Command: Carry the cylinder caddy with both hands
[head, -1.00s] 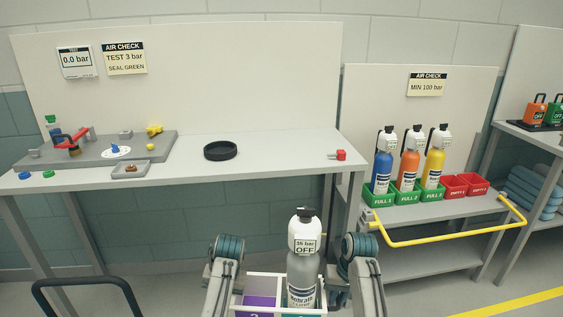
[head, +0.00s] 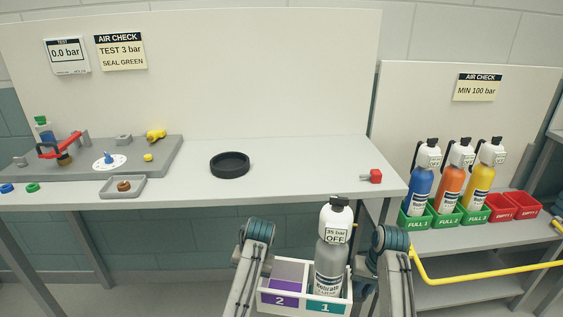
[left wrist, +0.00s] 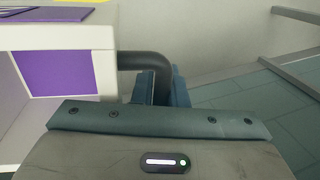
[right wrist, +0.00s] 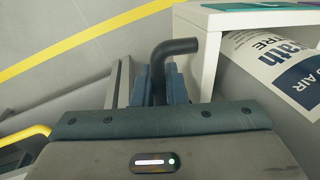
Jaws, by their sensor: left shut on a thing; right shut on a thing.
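The white cylinder caddy (head: 302,294) is at the bottom of the head view, in front of the bench. It has a purple front label 2 and a teal front label 1. A grey cylinder (head: 329,268) with a white top and a tag reading 35 bar OFF stands upright in compartment 1. Compartment 2 looks empty. My left gripper (left wrist: 160,88) is shut on a black bar handle at the caddy's left side. My right gripper (right wrist: 163,86) is shut on the matching handle at the right side. My fingertips are hidden in the head view.
At right, a shelf has blue, orange and yellow cylinders in green bins, red EMPTY bins and a yellow rail (head: 470,272). The middle bench top is mostly clear.

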